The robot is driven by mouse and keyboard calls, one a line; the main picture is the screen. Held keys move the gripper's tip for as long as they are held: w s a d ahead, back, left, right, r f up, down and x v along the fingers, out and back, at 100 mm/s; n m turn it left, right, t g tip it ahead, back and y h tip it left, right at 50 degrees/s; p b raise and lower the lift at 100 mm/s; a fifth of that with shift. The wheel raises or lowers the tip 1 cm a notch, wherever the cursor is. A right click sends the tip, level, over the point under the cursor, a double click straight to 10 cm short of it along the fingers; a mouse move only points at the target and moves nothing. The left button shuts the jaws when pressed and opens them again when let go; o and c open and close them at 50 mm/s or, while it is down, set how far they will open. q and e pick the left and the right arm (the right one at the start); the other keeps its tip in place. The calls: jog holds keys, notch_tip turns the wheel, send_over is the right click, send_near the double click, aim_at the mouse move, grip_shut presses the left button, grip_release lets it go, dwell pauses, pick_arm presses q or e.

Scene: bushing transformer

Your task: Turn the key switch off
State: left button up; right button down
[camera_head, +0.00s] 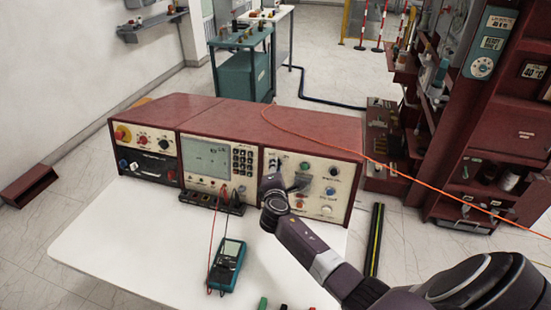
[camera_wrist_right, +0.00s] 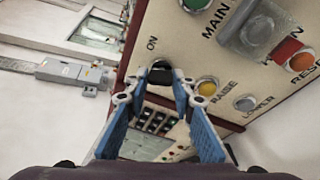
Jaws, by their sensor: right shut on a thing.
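The black key switch (camera_wrist_right: 160,70) sits on a cream control panel beside the label "ON" in the right wrist view. My right gripper (camera_wrist_right: 160,82) has its blue fingers on either side of the switch, with the tips closed on it. In the head view my right arm reaches in from the lower right. The gripper end (camera_head: 272,183) is at the left part of the console's right-hand panel (camera_head: 343,178) and hides the switch there. My left gripper is not in view.
The red console (camera_head: 230,117) stands on a white table (camera_head: 130,235). A teal multimeter (camera_head: 227,265) with leads lies in front. In the wrist view a yellow button (camera_wrist_right: 207,87), a red button (camera_wrist_right: 288,50) and a grey button (camera_wrist_right: 245,103) are close by. An orange cable (camera_head: 385,165) crosses behind my arm.

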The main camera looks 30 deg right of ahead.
jog(key=shift+n+g+p, duration=0.6)
jog(key=shift+n+p, duration=1.7)
jog(key=shift+p, duration=0.5)
jog(key=c, duration=1.6)
grip_release()
jog(key=v, duration=1.2)
jog(key=shift+r, duration=0.15)
